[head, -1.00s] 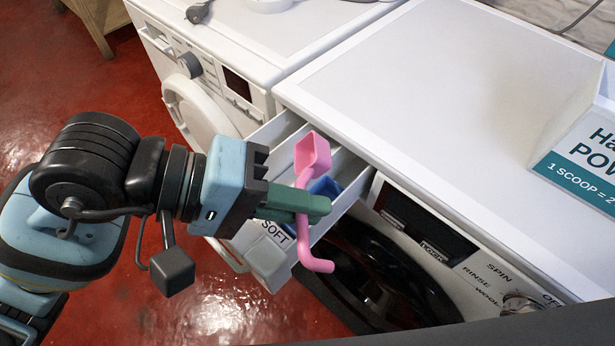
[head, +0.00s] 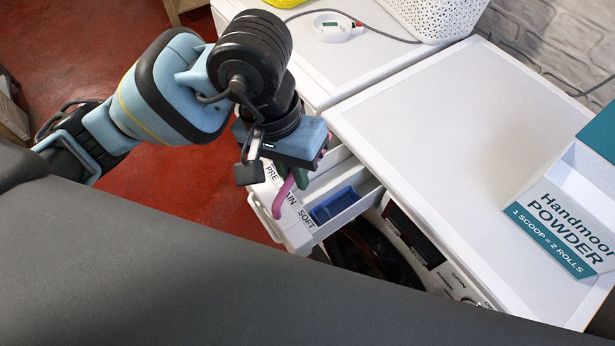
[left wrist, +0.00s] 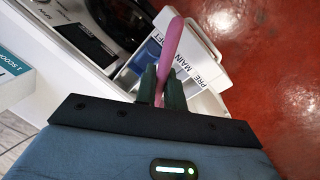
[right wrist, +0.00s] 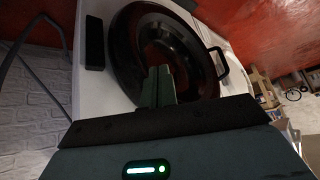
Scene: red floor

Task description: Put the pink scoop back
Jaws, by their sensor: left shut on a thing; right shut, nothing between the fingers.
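My left gripper (head: 292,172) is shut on the pink scoop (head: 283,198) and holds it over the PRE and MAIN side of the open detergent drawer (head: 300,238). The scoop's handle points down in the head view; its bowl is mostly hidden by the gripper. In the left wrist view the pink handle (left wrist: 171,42) stands out past the fingers (left wrist: 161,84), with the drawer behind it. The powder box (head: 565,215), marked "1 SCOOP = 2 ROLLS", stands on the right machine's top. My right gripper (right wrist: 160,86) is shut and empty, facing a round washer door (right wrist: 165,50).
A blue insert (head: 337,204) sits in the drawer's SOFT compartment. The white top (head: 440,120) between drawer and powder box is clear. A white basket (head: 430,15) and a small white round device (head: 335,28) with a cable are at the back.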

